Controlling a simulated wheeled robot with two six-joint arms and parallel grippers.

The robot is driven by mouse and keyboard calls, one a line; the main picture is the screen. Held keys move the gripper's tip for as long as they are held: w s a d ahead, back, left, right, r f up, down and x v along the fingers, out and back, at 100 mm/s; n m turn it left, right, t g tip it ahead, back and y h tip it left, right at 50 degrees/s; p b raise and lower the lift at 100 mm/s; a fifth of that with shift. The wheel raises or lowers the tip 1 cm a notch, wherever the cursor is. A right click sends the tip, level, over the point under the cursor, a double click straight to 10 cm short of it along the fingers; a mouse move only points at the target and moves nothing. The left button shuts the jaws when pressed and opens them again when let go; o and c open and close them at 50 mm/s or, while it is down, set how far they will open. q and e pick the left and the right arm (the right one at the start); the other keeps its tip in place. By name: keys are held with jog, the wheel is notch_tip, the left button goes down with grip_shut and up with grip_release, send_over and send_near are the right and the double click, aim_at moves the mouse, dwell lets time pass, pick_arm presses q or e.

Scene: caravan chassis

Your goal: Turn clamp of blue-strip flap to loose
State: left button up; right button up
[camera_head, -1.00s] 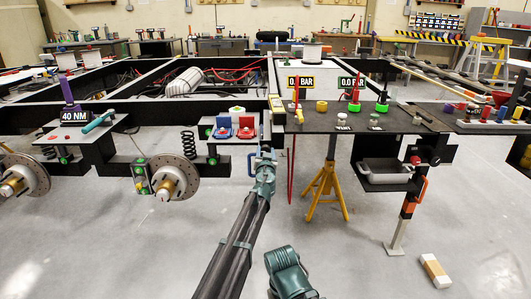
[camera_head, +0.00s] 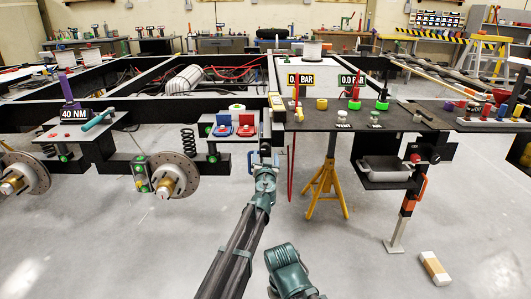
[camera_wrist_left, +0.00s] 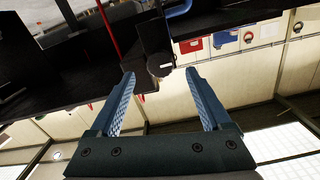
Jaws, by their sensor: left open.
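My left gripper (camera_head: 264,153) is in front of the dark chassis edge in the head view, its jaws partly hidden. In the left wrist view, its two blue fingers (camera_wrist_left: 166,88) are open with nothing between them. A dark round knob-like part with a small pale mark (camera_wrist_left: 160,66) is just beyond the fingertips, roughly centred between them.
A red hose (camera_head: 289,170) hangs right of my left gripper; it also shows in the wrist view (camera_wrist_left: 108,30). A yellow stand (camera_head: 325,185) is farther right.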

pick_arm(q)
jog(key=s, duration=0.8)
jog(key=shift+a, duration=0.1)
